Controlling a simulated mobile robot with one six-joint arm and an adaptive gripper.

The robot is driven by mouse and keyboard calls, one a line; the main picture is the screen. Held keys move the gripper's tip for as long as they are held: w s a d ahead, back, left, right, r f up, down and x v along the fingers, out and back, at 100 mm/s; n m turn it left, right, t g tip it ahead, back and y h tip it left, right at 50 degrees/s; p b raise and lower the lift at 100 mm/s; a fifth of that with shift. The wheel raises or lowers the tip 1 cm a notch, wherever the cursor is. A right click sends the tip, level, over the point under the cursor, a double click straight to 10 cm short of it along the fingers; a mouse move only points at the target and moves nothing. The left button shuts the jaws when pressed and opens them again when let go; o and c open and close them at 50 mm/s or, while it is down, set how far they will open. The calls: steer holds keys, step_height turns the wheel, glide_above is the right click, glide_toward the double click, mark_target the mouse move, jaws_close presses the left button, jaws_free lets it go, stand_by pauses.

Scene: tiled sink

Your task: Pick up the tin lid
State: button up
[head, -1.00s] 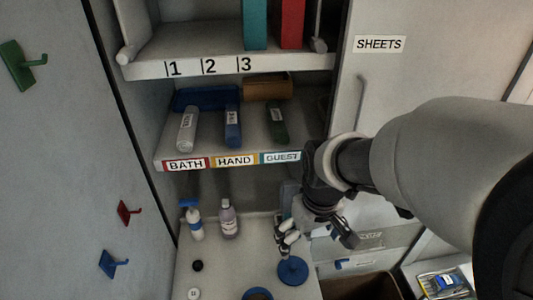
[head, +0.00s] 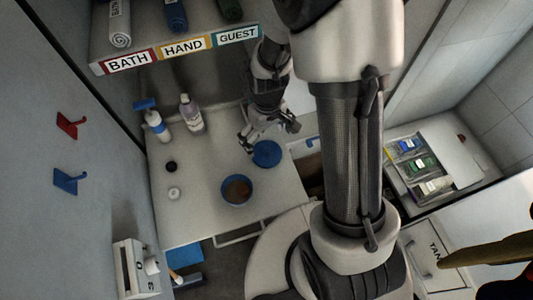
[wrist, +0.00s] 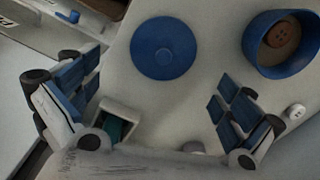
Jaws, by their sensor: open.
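The tin lid is a round blue disc (head: 267,154) lying flat on the white counter near its right edge. In the wrist view the lid (wrist: 163,49) lies ahead of my fingers, with a small dot at its centre. My gripper (head: 268,132) is open and empty beside the lid on its far side, its fingers pointing down. In the wrist view its two blue-padded fingers (wrist: 158,95) are spread wide, and the lid shows beyond the gap between them. The open blue tin (head: 237,190) stands close to the lid; a brown button (wrist: 283,38) shows inside it.
A pump bottle (head: 157,125) and a clear bottle (head: 190,115) stand at the back left of the counter (head: 205,215). A black knob-like piece (head: 171,165) and a white button (head: 174,193) lie left of the tin. The labelled shelf (head: 180,48) overhangs the back.

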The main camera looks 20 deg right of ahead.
mark_target(267, 150)
steer(key=f, duration=0.1)
steer(key=f+b, duration=0.1)
steer(key=f, duration=0.1)
steer(key=f+b, duration=0.1)
steer(key=f, duration=0.1)
steer(key=shift+s+a+f, duration=0.15)
steer(key=shift+s+f, duration=0.05)
steer(key=shift+s, duration=0.1)
steer(key=shift+f, duration=0.45)
steer(key=c, duration=1.3)
steer(key=shift+s, duration=0.1)
steer(key=shift+c, duration=0.3)
